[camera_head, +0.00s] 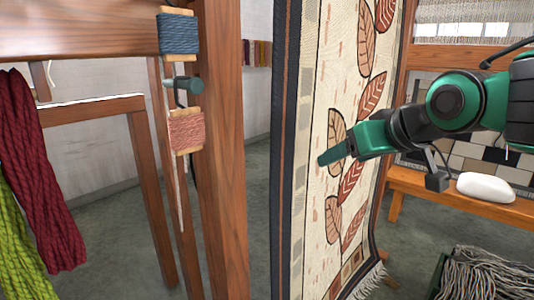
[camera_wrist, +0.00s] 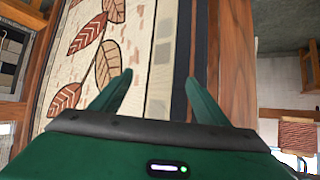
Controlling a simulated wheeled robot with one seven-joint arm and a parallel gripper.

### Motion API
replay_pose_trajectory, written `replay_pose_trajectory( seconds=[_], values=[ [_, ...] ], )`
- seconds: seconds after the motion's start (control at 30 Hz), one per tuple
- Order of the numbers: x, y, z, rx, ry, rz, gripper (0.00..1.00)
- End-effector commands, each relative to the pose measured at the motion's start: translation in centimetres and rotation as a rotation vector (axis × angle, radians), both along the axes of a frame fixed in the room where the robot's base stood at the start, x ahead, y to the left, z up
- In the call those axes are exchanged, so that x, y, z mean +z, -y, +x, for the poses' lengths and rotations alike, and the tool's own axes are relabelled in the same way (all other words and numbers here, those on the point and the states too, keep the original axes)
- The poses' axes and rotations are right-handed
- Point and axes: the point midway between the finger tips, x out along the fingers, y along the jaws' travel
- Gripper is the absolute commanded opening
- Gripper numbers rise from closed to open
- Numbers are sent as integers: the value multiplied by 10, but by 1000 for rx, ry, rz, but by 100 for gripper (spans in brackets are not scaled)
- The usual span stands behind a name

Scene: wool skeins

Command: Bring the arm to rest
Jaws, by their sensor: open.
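My arm reaches in from the right in the head view, and my green gripper (camera_head: 335,154) is in front of the hanging leaf-patterned rug (camera_head: 312,90). In the wrist view my gripper (camera_wrist: 158,85) has its two green fingers spread apart with nothing between them. Behind the fingers are the rug (camera_wrist: 80,65) and its dark border. Whether the fingertips touch the rug cannot be told.
A wooden post (camera_head: 222,150) stands left of the rug, with a blue spool (camera_head: 179,34) and a pink spool (camera_head: 187,131). Red skeins (camera_head: 40,170) and green skeins (camera_head: 20,240) hang at left. A bench (camera_head: 455,196) holds a white bundle (camera_head: 486,187). Grey yarn (camera_head: 488,275) lies lower right.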

Motion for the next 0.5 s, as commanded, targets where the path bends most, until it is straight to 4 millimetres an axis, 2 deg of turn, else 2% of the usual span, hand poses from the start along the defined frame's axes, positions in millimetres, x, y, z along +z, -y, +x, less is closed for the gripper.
replay_pose_trajectory(
  seconds=[0.03,0.1,0.17,0.27,0.4,0.5],
  values=[
    [-21,28,-2,-60,-59,-16,68],
    [-49,63,-11,-137,-144,-34,68],
    [-73,93,-22,-205,-221,-44,68],
    [-111,139,-49,-319,-355,-51,68],
    [-157,191,-100,-472,-547,-36,68],
    [-185,217,-142,-574,-682,-7,68]
  ],
)
